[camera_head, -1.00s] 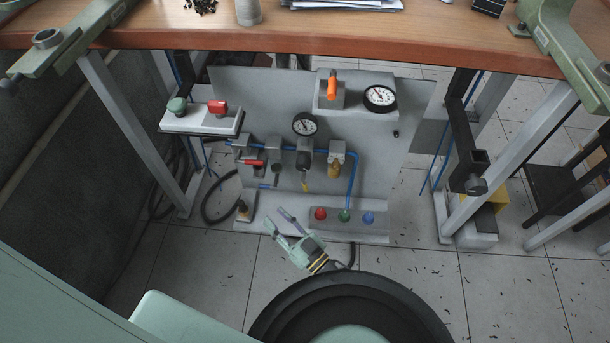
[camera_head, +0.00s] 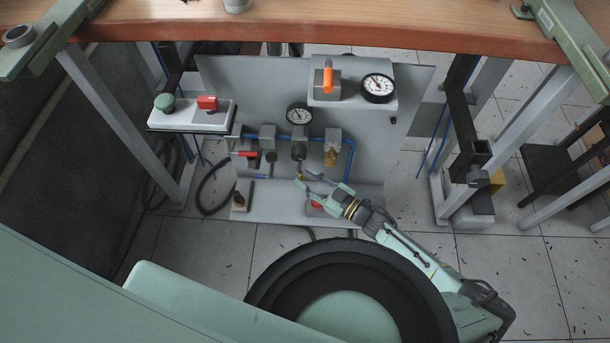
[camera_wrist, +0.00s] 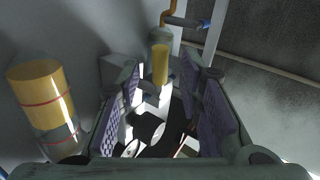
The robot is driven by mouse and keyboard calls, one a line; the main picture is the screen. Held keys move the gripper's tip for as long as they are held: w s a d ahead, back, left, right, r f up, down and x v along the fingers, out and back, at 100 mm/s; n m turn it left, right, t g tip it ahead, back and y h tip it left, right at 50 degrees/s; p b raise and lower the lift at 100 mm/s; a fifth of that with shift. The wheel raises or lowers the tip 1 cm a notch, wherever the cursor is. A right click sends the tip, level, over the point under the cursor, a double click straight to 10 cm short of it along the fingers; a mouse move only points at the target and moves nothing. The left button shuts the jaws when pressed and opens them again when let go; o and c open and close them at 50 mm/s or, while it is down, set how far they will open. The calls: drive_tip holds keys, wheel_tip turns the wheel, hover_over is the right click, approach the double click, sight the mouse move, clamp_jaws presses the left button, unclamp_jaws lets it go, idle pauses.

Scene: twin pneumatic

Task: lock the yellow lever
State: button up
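My gripper (camera_head: 304,180) is in front of the panel, just below and right of the lever in the head view. Its fingers are apart with nothing held between them. I cannot tell whether a fingertip touches the lever.
A yellow bowl (camera_head: 330,158) hangs close by on the right and looks large in the wrist view (camera_wrist: 42,95). A red lever (camera_head: 246,154) is on the left. Gauges and an orange lever (camera_head: 327,80) are above. The tabletop (camera_head: 300,28) overhangs the panel.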

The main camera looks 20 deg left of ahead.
drive_tip(key=shift+w+a, duration=0.2)
drive_tip(key=shift+a, duration=0.45)
drive_tip(key=shift+c, duration=0.5)
clamp_jaws()
drive_tip(key=shift+f, duration=0.1)
